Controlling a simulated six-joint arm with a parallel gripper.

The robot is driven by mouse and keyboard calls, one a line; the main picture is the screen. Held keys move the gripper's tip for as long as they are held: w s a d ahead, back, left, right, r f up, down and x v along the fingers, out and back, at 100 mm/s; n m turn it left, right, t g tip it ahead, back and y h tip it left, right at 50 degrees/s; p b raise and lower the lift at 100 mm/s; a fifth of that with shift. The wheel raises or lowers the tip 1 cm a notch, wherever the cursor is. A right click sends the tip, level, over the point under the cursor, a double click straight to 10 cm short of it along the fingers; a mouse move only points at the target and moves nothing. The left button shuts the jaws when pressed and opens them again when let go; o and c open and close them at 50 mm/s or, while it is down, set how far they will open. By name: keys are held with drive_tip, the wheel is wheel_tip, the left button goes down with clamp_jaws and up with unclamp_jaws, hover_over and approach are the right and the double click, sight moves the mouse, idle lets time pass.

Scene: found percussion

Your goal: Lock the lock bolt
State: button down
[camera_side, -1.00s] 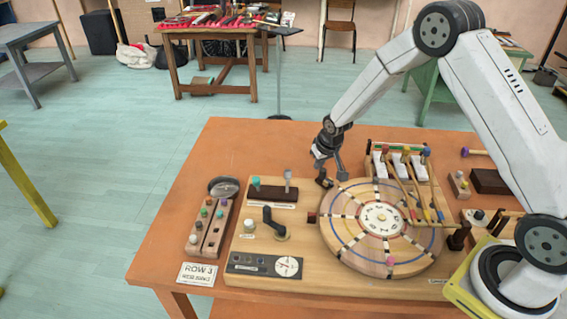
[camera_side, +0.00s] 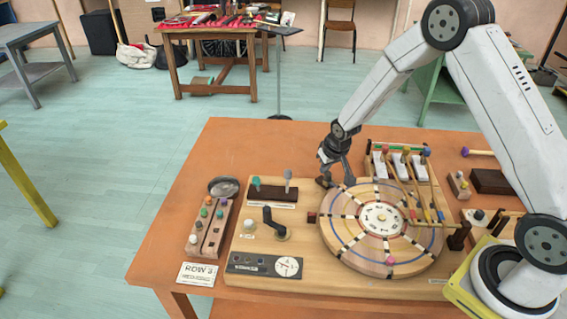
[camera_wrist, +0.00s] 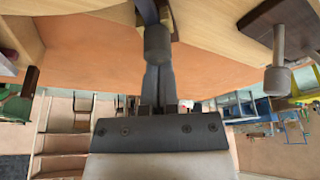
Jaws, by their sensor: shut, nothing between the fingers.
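My gripper (camera_side: 350,181) is shut and empty, low at the far rim of the round wooden disc (camera_side: 345,236). A small dark knobbed piece (camera_side: 324,181) stands at the board's far edge, just left of my fingertips. In the wrist view my fingers (camera_wrist: 157,72) point at a grey cylindrical knob (camera_wrist: 157,42), with its end close to the tips. I cannot tell whether they touch. No label marks the lock bolt; the dark knobbed piece may be it. A grey-handled lever (camera_side: 288,180) and a teal knob (camera_side: 255,183) sit on a dark block further left.
A black crank (camera_side: 272,220) stands on the wooden board (camera_side: 300,262). A rack with coloured-ended sticks (camera_side: 408,178) stands close right of my gripper. A tray of coloured pegs (camera_side: 207,228) lies left. The orange table (camera_side: 240,145) is clear behind the board.

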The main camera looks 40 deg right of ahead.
drive_tip(key=shift+s+f, duration=0.15)
drive_tip(key=shift+f, duration=0.05)
drive_tip(key=shift+w, duration=2.05)
drive_tip(key=v, duration=1)
drive_tip(key=shift+w+d+r, duration=0.15)
drive_tip(key=shift+d+r, duration=0.05)
drive_tip(key=shift+d, duration=0.2)
